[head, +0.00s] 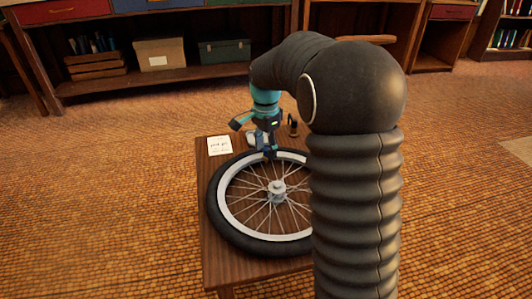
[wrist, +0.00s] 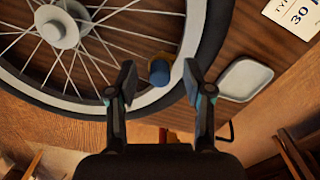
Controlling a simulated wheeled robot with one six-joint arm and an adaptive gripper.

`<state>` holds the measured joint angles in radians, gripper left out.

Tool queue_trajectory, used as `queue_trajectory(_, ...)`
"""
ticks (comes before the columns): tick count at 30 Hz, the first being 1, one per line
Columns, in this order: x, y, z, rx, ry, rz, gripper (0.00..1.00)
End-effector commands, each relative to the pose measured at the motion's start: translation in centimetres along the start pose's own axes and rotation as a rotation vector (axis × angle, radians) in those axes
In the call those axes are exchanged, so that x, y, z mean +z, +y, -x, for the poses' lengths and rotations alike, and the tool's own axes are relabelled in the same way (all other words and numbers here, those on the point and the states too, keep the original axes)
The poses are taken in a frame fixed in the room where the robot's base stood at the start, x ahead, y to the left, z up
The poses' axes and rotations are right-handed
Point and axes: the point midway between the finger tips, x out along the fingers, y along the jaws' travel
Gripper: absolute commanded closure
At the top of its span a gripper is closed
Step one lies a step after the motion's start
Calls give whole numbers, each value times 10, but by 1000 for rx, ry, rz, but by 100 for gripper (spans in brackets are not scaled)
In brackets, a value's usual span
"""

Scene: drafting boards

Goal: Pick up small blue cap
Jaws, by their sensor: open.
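My gripper (wrist: 160,84) is open, with one finger on each side of the cap in the picture. I see no contact between the fingers and the cap, and their height above it is hard to judge. In the head view my gripper (head: 268,150) points down at the far edge of the wheel. I cannot make out the cap there.
A spoked bicycle wheel (head: 225,216) lies flat on a small wooden table (head: 206,270). A pale dish (wrist: 246,80) lies right of the gripper in the wrist view. A printed card (head: 219,146) lies on the table's far left corner. A small dark item (head: 293,126) stands near the far edge.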

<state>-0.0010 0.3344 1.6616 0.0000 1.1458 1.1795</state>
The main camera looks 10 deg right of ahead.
Motion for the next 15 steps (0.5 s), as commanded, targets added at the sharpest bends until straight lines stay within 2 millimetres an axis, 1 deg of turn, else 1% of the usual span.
queue_trajectory(2, 0, 0, 0, 0, 0, 0, 49)
queue_trajectory(3, 0, 0, 1, 0, 0, 0, 54)
queue_trajectory(7, 0, 0, 1, 0, 0, 0, 81)
queue_trajectory(8, 0, 0, 1, 0, 0, 0, 86)
queue_trajectory(15, 0, 0, 1, 0, 0, 0, 86)
